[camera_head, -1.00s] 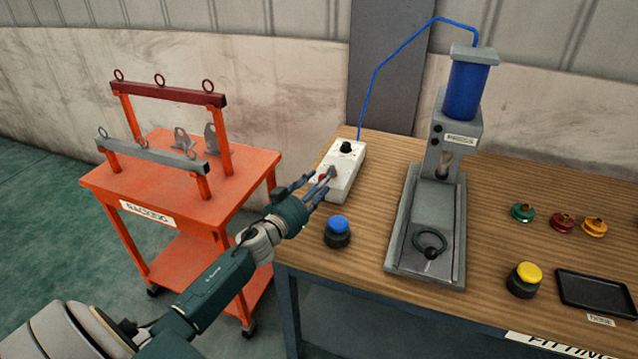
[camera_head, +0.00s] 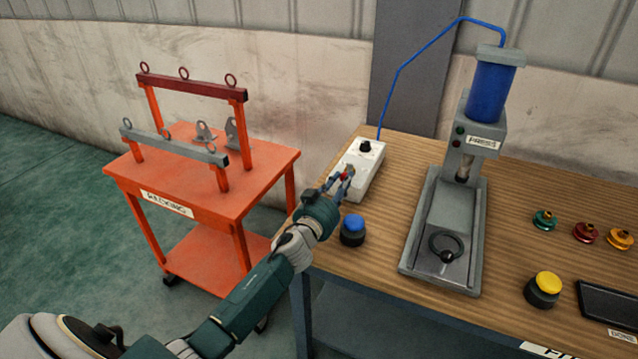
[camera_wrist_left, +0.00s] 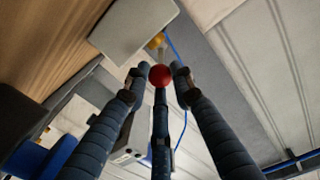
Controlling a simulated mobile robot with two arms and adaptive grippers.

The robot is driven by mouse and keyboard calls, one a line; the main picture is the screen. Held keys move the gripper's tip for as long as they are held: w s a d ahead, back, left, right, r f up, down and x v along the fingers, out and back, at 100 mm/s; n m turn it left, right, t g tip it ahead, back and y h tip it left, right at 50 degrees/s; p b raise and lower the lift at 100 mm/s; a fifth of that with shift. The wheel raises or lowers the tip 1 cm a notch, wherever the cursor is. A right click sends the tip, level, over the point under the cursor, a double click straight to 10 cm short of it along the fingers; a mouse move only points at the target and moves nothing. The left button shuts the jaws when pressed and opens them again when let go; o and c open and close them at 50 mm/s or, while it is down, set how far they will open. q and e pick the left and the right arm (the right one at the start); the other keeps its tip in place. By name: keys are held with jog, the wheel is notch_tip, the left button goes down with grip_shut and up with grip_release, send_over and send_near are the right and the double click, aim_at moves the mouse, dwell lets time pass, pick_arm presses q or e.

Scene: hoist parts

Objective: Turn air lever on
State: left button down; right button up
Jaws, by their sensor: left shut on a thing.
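The air lever has a red ball knob (camera_head: 345,176), which also shows in the left wrist view (camera_wrist_left: 160,76). It sits on a brass-coloured base (camera_wrist_left: 156,41) on the white air box (camera_head: 371,179), at the back left of the bench. My left gripper (camera_head: 342,181) is shut on the red knob. The box has a black knob (camera_head: 365,146) and a blue hose (camera_head: 391,88) that runs to the press (camera_head: 466,190). My right gripper is not in view.
A blue button (camera_head: 353,226) stands on the wooden bench (camera_head: 385,250) close to my left gripper. A yellow button (camera_head: 544,285), several coloured fittings (camera_head: 586,232) and a black tray (camera_head: 610,302) are at the right. An orange racking cart (camera_head: 205,195) stands left of the bench.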

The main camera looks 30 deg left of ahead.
pick_arm(q)
jog(key=shift+w+d+n+y, duration=0.1)
jog(key=shift+d+n+y, duration=0.2)
jog(key=shift+r+y+b, duration=0.1)
jog(key=shift+y+b, duration=0.3)
jog(key=shift+b, duration=0.05)
jog(key=shift+d+r+n+y, duration=0.15)
jog(key=shift+d+n+y, duration=0.05)
jog(key=shift+n+y, duration=0.1)
jog(key=c, duration=1.5)
grip_release()
jog(key=shift+o, duration=0.2)
jog(key=shift+s+d+f, duration=0.1)
jog(key=shift+s+f, duration=0.15)
jog(key=shift+s, duration=0.25)
jog(key=s+d, duration=0.1)
jog(key=s, duration=0.9)
jog(key=shift+s+d+r, duration=0.2)
jog(key=shift+s+d, duration=0.2)
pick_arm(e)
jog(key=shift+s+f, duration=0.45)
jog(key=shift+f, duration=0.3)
